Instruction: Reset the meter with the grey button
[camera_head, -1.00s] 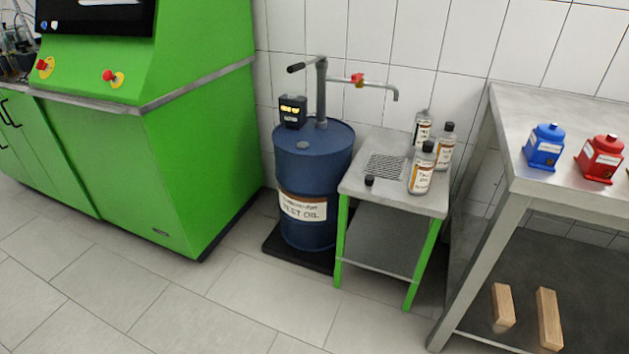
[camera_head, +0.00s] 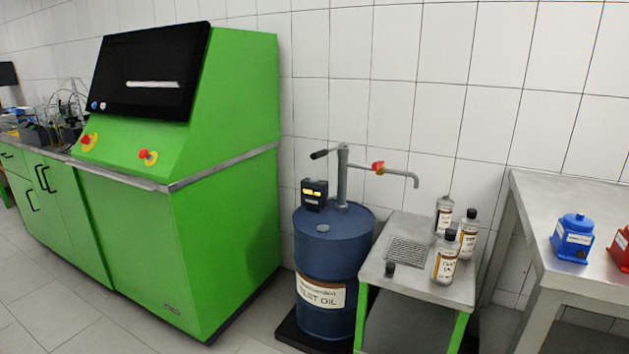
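The meter (camera_head: 315,194) is a small dark box with a lit yellow display. It stands on top of the blue oil drum (camera_head: 333,245), at the left of the pump pipe (camera_head: 342,175). The grey button is too small to make out on the meter. Neither of my grippers shows in the head view.
A green test bench (camera_head: 230,200) with a dark screen (camera_head: 150,72) stands left of the drum. A small metal table (camera_head: 412,277) with several bottles (camera_head: 446,258) stands right of it. A larger table (camera_head: 530,205) holds a blue container (camera_head: 572,238) and a red one (camera_head: 620,249). Floor shows at lower left.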

